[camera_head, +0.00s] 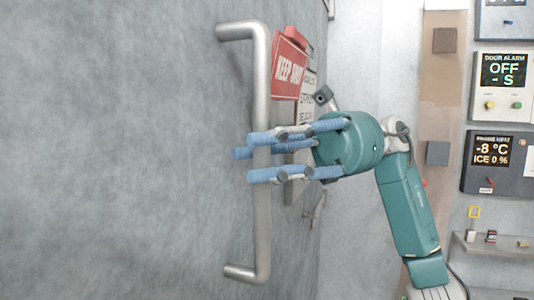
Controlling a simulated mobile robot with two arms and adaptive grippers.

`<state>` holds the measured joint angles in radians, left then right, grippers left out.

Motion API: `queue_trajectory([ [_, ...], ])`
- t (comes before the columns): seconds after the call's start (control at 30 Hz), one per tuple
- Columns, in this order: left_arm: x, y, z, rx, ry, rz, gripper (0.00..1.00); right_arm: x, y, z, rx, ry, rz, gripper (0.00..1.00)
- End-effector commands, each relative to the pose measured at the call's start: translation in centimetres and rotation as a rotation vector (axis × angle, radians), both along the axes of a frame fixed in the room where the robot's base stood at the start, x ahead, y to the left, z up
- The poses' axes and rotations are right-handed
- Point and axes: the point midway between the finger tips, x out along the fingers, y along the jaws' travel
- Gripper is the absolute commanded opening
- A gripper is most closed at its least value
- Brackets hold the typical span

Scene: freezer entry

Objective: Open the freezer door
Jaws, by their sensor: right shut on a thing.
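The freezer door (110,150) is a grey, mottled surface that fills the left side of the head view. A vertical silver bar handle (262,75) stands out from it, with a bent mount at the top and another at the bottom. My right gripper (262,158), with blue fingers and a teal body, comes from the right and is shut on the handle near its middle. The fingers wrap around the bar and hide a short length of it. I cannot tell from this view whether the door stands ajar. My left gripper is not in view.
A red "KEEP SHUT" sign (290,67) hangs behind the handle, with a paler sign partly hidden below it. On the right wall are a door alarm panel (504,82) reading OFF, a panel (497,163) reading -8 °C, and a small shelf (495,246) with little items.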

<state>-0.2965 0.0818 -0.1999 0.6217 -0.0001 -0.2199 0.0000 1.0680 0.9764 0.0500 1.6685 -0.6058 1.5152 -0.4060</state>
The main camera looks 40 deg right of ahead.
Motion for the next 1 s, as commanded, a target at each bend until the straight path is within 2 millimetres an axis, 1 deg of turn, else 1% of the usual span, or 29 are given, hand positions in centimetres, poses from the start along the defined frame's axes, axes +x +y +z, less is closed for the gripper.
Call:
queue_trajectory([
  [0.07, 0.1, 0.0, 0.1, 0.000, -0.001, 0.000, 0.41, 0.0, -0.1, 0.4, 0.009, -0.002, -0.004, 0.00],
  [0.1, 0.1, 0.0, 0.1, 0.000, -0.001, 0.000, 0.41, 0.0, -0.1, 0.4, 0.009, -0.002, -0.004, 0.27],
  [0.17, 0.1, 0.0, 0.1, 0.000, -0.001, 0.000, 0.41, 0.1, -0.1, 0.4, 0.009, -0.002, -0.005, 0.39],
  [0.2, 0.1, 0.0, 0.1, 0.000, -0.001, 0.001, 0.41, 0.0, -0.1, 0.3, 0.008, -0.002, -0.005, 0.43],
  [0.4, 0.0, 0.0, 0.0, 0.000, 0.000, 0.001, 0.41, 0.0, -0.1, 0.2, 0.005, -0.001, -0.003, 0.43],
  [0.47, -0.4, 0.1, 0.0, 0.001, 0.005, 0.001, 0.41, 0.0, -0.1, 0.2, 0.004, 0.000, -0.003, 0.43],
  [0.57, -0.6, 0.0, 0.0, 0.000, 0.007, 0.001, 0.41, 0.1, -0.6, 0.2, 0.004, 0.000, -0.004, 0.43],
  [0.67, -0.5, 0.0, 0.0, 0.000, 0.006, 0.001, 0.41, 0.1, -1.8, 0.2, 0.005, 0.000, -0.005, 0.43],
  [1.0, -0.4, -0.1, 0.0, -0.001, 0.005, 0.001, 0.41, 0.0, -8.9, 0.3, 0.007, -0.001, -0.005, 0.43],
])
